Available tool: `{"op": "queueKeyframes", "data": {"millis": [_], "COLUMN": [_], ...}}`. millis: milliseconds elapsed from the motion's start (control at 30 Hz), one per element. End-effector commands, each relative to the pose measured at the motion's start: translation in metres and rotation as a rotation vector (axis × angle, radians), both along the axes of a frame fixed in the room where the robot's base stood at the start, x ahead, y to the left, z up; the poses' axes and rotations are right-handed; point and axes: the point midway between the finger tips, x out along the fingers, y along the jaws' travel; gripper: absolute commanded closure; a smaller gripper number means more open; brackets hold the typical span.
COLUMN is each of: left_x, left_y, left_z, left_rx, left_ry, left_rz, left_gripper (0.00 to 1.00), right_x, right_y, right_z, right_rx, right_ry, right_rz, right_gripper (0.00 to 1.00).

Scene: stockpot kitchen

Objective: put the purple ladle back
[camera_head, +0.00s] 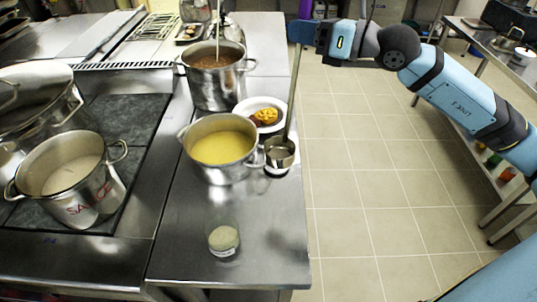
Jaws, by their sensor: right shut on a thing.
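A long-handled ladle (281,152) hangs upright, its steel bowl at the right side of the pot of yellow soup (222,147). No purple shows clearly on it; the handle looks grey. My right gripper (321,39) comes in from the right and is shut at the top of this handle; the fingertips are small and hard to make out. The bowl appears just above a small white item at the counter's right edge; I cannot tell whether they touch. My left gripper is not in view.
A taller pot of brown soup (216,83) with a utensil standing in it is behind. A white plate of food (259,114) lies between. A labelled pot (68,180) is on the stove at left. Tiled floor is free at right.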

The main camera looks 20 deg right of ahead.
Motion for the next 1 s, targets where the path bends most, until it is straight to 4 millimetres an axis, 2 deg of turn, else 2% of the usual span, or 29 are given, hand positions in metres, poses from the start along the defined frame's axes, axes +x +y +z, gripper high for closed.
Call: {"op": "queueKeyframes", "data": {"millis": [167,400,600,867,1000], "left_x": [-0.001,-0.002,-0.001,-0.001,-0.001], "left_y": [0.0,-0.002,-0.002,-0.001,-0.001], "left_z": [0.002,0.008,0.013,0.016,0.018], "left_rx": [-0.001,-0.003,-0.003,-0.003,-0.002], "left_ry": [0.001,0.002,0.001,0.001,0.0], "left_rz": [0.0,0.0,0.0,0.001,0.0], "left_gripper": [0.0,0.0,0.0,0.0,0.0], "right_x": [0.0,0.0,0.0,0.0,0.0], "right_y": [-0.001,-0.001,-0.001,0.0,0.0], "right_z": [-0.031,-0.095,-0.139,-0.165,-0.187], "right_rx": [-0.003,-0.002,0.0,0.001,0.001], "right_ry": [0.008,0.007,0.003,0.002,0.002], "right_rz": [-0.001,-0.002,-0.001,-0.001,-0.002], "right_gripper": [1.0,1.0,1.0,1.0,1.0]}}
